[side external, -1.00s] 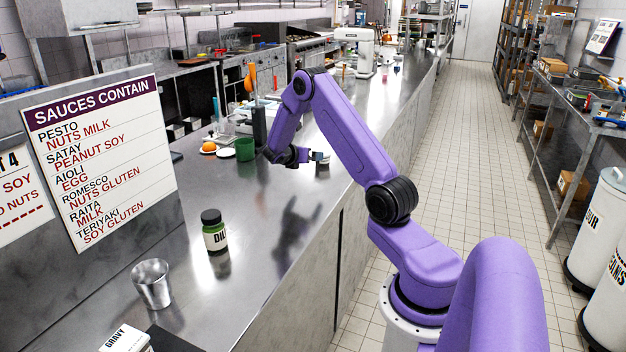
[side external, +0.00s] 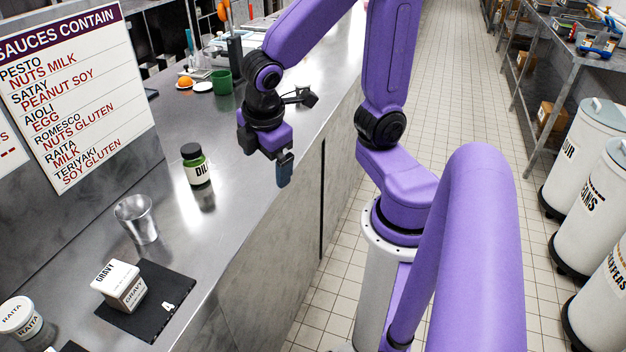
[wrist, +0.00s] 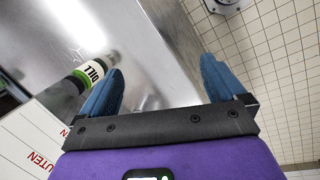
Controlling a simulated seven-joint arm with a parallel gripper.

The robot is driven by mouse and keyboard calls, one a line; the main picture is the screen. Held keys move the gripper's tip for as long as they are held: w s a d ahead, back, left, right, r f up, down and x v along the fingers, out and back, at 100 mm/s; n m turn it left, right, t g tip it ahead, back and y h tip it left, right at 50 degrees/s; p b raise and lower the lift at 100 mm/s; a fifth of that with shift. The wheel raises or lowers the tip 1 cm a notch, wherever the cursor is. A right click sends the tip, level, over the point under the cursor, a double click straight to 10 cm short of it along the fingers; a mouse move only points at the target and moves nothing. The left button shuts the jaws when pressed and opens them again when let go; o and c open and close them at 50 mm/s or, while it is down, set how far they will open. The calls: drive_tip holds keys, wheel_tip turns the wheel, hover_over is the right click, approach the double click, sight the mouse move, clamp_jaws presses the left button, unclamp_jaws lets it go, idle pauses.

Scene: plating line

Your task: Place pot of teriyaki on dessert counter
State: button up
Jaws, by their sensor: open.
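I see no pot labelled teriyaki, and nothing is labelled as the dessert counter. A white lidded pot marked RAITA (side external: 24,320) stands at the lower left. The sauce sign (side external: 75,95) lists teriyaki as soy and gluten. My gripper (side external: 283,172) is over the counter's right edge, pointing down, right of the green-labelled dill jar (side external: 195,165). In the wrist view my gripper (wrist: 163,75) shows two blue fingers wide apart with nothing between them. The dill jar (wrist: 92,70) appears just left of the left finger, apart from the grip.
The steel counter (side external: 200,240) is bare around a metal cup (side external: 137,218). A gravy carton (side external: 119,285) sits on a black mat marked 4 (side external: 165,312). A green cup (side external: 221,82) and an orange item (side external: 185,82) stand farther back. White bins (side external: 590,215) are across the aisle.

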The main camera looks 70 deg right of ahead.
drive_tip(key=s+a+g+y, duration=0.1)
drive_tip(key=s+a+y, duration=0.1)
drive_tip(key=s, duration=0.9)
drive_tip(key=shift+a+r+g+y, duration=0.2)
drive_tip(key=shift+a+g+y, duration=0.15)
drive_tip(key=shift+a, duration=0.4)
